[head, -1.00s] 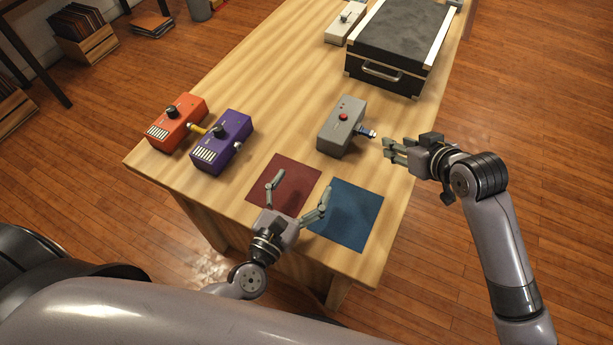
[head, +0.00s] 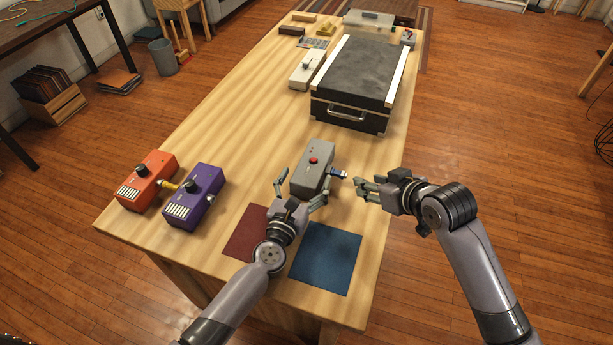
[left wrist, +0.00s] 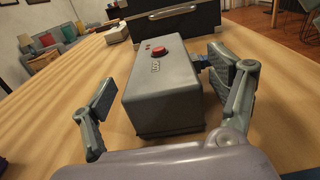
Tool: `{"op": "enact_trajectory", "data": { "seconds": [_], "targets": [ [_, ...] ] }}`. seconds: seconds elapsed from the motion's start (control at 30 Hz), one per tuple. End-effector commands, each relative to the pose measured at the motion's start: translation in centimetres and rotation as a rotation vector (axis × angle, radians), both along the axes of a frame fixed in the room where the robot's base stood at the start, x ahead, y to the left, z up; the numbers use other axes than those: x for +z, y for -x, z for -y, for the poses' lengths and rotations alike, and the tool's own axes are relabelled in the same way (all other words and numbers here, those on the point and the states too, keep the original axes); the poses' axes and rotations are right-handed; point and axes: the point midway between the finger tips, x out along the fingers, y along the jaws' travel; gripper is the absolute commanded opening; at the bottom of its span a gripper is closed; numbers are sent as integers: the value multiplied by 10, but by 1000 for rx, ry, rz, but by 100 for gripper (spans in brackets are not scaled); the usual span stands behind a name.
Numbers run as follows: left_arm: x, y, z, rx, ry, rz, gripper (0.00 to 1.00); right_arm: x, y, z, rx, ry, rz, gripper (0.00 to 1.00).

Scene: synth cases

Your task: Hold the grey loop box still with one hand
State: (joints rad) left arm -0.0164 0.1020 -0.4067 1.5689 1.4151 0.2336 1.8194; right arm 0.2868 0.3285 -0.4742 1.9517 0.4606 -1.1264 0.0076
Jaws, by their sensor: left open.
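The grey loop box (head: 312,168), with a red button on top, sits on the wooden table. It also shows in the left wrist view (left wrist: 160,88). A blue plug (head: 338,173) sticks out of its right side. My left gripper (head: 303,186) is open at the box's near end; in the left wrist view its fingers (left wrist: 163,88) stand on either side of the box, with gaps visible beside it. My right gripper (head: 361,187) is just right of the plug, apart from it and holding nothing visible; its finger spread is unclear.
An orange pedal (head: 147,180) and a purple pedal (head: 194,196) stand left, joined by a yellow plug. A dark red mat (head: 243,236) and a blue mat (head: 326,258) lie in front. A black case (head: 360,85) and white pedal (head: 307,68) stand behind.

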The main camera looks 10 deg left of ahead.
Motion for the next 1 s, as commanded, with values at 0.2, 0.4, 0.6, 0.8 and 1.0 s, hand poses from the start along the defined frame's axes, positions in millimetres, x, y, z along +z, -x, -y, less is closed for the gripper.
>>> {"op": "enact_trajectory", "data": {
  "seconds": [0.2,0.4,0.6,0.8,1.0],
  "targets": [
    [0,-11,2,-1,1,0,82,0,0,0,0,0,0,33],
    [0,-11,2,-1,1,0,82,0,0,0,0,0,0,33],
    [0,-10,2,-1,1,0,70,0,0,0,0,0,0,33],
    [0,-10,2,-1,1,0,57,0,0,0,0,0,0,33],
    [0,-10,2,-1,1,0,44,0,0,0,0,0,0,33]
  ]
}}
